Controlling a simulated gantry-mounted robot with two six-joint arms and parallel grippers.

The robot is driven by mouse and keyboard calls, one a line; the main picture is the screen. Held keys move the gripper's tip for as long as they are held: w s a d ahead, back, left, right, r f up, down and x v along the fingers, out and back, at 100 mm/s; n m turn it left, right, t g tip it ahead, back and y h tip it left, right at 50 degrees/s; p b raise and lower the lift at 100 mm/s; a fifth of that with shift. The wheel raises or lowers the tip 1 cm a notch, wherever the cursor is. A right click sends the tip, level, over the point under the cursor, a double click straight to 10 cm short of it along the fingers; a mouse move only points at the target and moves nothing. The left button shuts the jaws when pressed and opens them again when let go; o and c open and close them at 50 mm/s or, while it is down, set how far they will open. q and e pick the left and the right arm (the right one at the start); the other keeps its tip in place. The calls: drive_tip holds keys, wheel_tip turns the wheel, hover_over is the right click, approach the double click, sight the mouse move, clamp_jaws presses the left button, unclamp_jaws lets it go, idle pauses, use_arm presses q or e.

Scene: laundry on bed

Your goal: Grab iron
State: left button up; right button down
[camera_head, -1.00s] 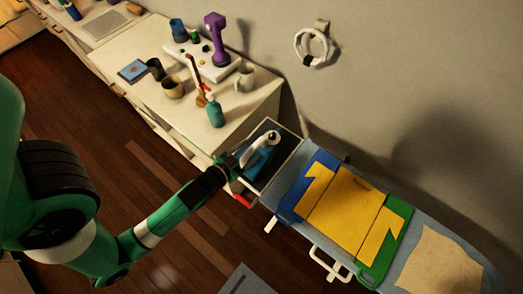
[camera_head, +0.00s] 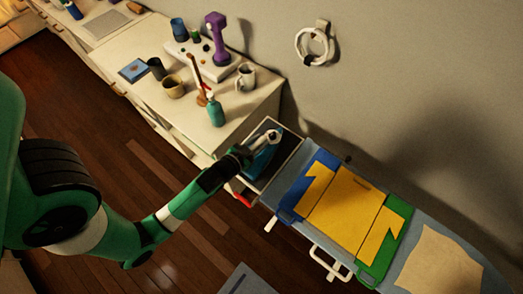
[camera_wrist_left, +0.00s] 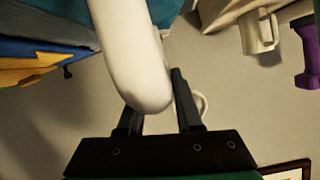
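The iron (camera_head: 262,160) has a teal body and a white handle. It stands on the dark rest at the near end of the ironing board in the head view. My left gripper (camera_head: 247,152) is at its handle. In the left wrist view the white handle (camera_wrist_left: 130,50) reaches down to the fingers of my left gripper (camera_wrist_left: 157,95). The fingers are apart, and the handle's rounded end overlaps the gap and hides part of the left finger. I cannot tell whether they touch it. My right gripper is not in view.
The ironing board (camera_head: 420,215) carries a folded yellow, blue and green cloth (camera_head: 345,210) and a beige cloth (camera_head: 440,262). A white cabinet (camera_head: 235,125) beside the iron holds a teal bottle (camera_head: 216,112), mugs and a purple object (camera_head: 217,38). The wall stands close behind.

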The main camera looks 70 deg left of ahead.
use_arm(q)
clamp_jaws()
idle(0.9)
drive_tip(key=shift+r, duration=0.2)
